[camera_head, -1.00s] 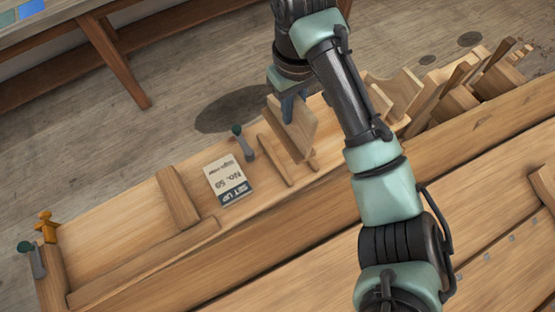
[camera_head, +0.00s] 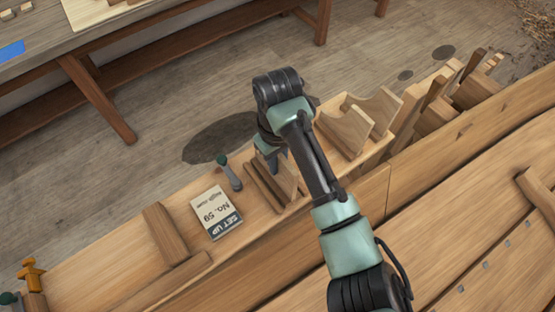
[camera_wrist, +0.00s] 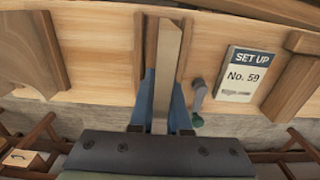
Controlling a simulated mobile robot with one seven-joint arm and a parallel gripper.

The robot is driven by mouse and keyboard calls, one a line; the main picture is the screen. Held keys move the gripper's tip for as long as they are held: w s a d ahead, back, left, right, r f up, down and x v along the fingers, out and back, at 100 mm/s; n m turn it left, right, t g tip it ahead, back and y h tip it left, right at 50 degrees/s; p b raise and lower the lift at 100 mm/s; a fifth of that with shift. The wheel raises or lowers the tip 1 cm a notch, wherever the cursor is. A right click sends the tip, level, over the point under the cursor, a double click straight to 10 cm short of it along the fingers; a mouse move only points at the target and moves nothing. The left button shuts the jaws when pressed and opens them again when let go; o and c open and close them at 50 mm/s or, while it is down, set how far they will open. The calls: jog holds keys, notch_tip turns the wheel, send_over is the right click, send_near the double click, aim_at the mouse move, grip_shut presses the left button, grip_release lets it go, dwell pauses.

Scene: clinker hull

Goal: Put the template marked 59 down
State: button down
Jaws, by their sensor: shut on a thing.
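The wooden template (camera_head: 289,178) is a thin pale board, held upright by my gripper (camera_head: 275,158). No number shows on it. In the wrist view I see the template edge-on (camera_wrist: 168,70), between the blue fingers of my gripper (camera_wrist: 164,100), which are shut on it. Its lower end lies in line with the gap between two brown strips (camera_wrist: 150,45) on the long plank; the strips also show in the head view (camera_head: 262,190). I cannot tell whether its bottom edge touches the plank. A card (camera_head: 216,212) reading "SET UP No. 59" lies beside the strips.
A grey peg with a green knob (camera_head: 230,173) stands between card and strips. A wooden block (camera_head: 165,233) crosses the plank beyond the card. Other templates (camera_head: 345,130) stand to the right. The hull planking (camera_head: 470,215) runs along the near side. A workbench (camera_head: 130,25) is behind.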

jog(key=shift+f, duration=0.2)
jog(key=c, duration=0.9)
grip_release()
jog(key=shift+r, duration=0.1)
notch_tip(320, 180, up, 11)
jog(key=shift+p, duration=0.35)
jog(key=shift+r, duration=0.65)
